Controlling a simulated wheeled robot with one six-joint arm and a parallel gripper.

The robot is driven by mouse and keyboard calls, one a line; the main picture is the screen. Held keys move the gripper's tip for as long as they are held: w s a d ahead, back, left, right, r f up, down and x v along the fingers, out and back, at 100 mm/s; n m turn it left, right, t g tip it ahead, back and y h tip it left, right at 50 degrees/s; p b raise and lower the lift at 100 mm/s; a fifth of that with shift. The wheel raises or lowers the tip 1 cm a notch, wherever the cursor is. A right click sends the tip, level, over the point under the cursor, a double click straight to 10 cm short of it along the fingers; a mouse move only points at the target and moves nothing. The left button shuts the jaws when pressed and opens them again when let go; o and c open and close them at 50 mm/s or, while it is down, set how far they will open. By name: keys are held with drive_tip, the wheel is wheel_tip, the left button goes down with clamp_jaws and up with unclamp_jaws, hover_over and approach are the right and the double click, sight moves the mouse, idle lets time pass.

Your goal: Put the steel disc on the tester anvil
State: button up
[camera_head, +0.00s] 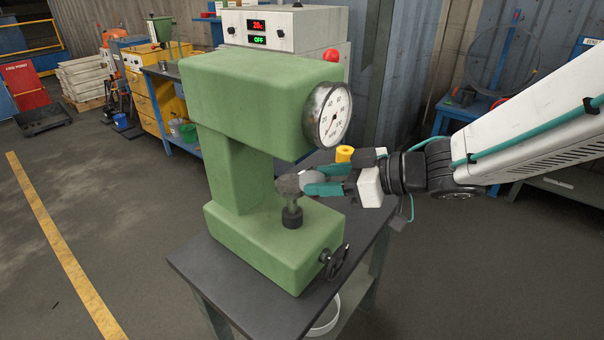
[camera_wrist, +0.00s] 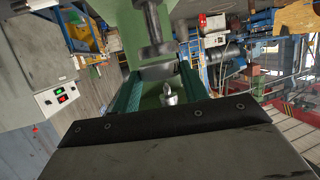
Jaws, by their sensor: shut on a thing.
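The green tester (camera_head: 240,95) stands on a dark table, with a round gauge (camera_head: 328,115) on its head. Its dark anvil (camera_head: 292,219) rises from the green base. My gripper (camera_head: 303,186) reaches in from the right, between head and base, with teal fingers shut on the grey steel disc (camera_head: 287,184). The disc is over the anvil; whether they touch is unclear. In the wrist view the disc (camera_wrist: 157,72) sits between the fingers, close to a dark post (camera_wrist: 155,48). A small pointed metal part (camera_wrist: 168,95) shows there too. The fingers partly hide the disc in the head view.
The dark table (camera_head: 205,272) has a narrow free margin around the tester. A handwheel (camera_head: 335,262) sticks out of the base's front. A control box (camera_head: 283,27) with lit displays stands behind. A yellow round thing (camera_head: 344,154) shows just behind my gripper.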

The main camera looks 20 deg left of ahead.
sight(302, 175)
drive_tip(key=a, duration=0.4)
drive_tip(key=shift+w+a, duration=0.3)
drive_tip(key=shift+a, duration=0.1)
drive_tip(key=shift+d+f, duration=0.1)
drive_tip(key=shift+f, duration=0.15)
drive_tip(key=o, duration=1.2)
drive_tip(key=shift+c, duration=0.2)
drive_tip(key=v, duration=1.2)
